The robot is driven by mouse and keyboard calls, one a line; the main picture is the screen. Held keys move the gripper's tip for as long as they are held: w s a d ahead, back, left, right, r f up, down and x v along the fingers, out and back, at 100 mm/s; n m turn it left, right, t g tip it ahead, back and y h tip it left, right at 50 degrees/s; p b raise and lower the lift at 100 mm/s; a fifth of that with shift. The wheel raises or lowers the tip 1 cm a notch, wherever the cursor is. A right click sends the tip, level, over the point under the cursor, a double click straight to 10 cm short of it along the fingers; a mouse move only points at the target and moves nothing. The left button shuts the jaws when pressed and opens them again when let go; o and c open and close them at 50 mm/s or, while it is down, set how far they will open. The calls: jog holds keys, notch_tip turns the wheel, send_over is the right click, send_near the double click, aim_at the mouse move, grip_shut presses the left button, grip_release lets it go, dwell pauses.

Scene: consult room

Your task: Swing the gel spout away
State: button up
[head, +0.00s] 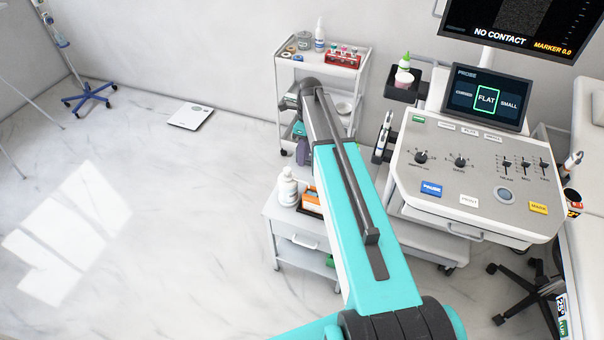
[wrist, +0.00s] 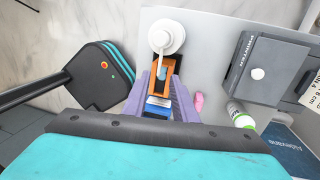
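A white pump bottle (head: 287,187) stands on the small white cart, left of my arm. The wrist view shows the pump bottle (wrist: 172,31) from above, with its thin white spout (wrist: 161,52) pointing down the picture, over the edge of an orange-brown box (wrist: 151,78). My gripper (wrist: 163,80) has two purple fingers spread apart, with the box and a blue item (wrist: 157,104) visible between them. The fingertips lie near the spout's end in this view; I cannot tell the height gap or any contact. In the head view my arm hides most of the gripper.
The small cart (head: 283,245) has a drawer. A grey printer box (wrist: 268,65), a green-capped bottle (wrist: 240,115) and a pink item (wrist: 199,103) are right of the fingers. A trolley (head: 357,95) stands behind; the ultrasound console (head: 470,180) is right. Floor at left is mostly clear.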

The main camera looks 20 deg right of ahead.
notch_tip(320, 180, down, 9)
jog(key=s+a+p, duration=0.1)
jog(key=p, duration=0.2)
jog(key=shift+s, duration=0.15)
dwell(0.3)
jog(key=shift+a, duration=0.1)
grip_shut()
dwell(1.3)
